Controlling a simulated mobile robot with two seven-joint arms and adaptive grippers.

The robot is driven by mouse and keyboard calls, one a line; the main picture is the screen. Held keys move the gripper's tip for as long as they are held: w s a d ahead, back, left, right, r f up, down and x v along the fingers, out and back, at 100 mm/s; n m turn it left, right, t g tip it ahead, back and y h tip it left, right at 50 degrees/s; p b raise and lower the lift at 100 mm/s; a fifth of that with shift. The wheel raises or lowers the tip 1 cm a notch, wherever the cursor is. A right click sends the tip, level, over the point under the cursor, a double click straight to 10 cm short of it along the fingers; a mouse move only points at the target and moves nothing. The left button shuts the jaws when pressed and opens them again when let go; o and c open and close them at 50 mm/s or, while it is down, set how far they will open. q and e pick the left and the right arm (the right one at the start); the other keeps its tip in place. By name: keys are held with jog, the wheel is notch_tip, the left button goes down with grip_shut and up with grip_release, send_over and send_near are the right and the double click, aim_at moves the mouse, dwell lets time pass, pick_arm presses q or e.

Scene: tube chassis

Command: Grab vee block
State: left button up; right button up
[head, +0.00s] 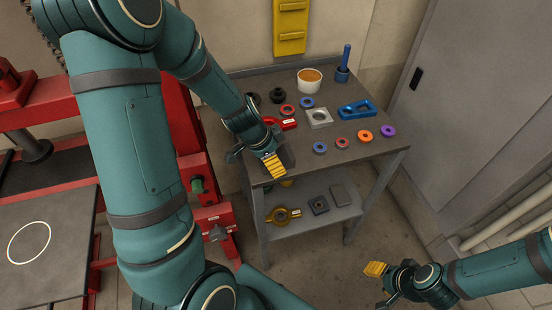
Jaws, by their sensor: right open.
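I cannot tell for certain which piece is the vee block. A light grey square block (319,117) with a round recess lies on the cart's top, near its middle. A dark grey block (319,205) lies on the lower shelf. My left gripper (274,166), with yellow fingers, hangs over the front left part of the cart top and hides what is under it; its jaw opening is unclear. My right gripper (376,269) is open and empty, low in front of the cart to the right, apart from everything on it.
The grey cart (376,150) also carries a red tool (282,124), a blue holder (356,110), several coloured rings and an orange-filled cup (309,81). A yellow part (282,216) and a dark plate (340,196) share the lower shelf. A red press (180,140) stands left, a grey cabinet (480,100) right.

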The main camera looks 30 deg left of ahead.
pick_arm(q)
jog(key=c, duration=0.6)
jog(key=shift+w, duration=0.1)
jog(key=shift+c, duration=0.2)
jog(key=shift+r, duration=0.15)
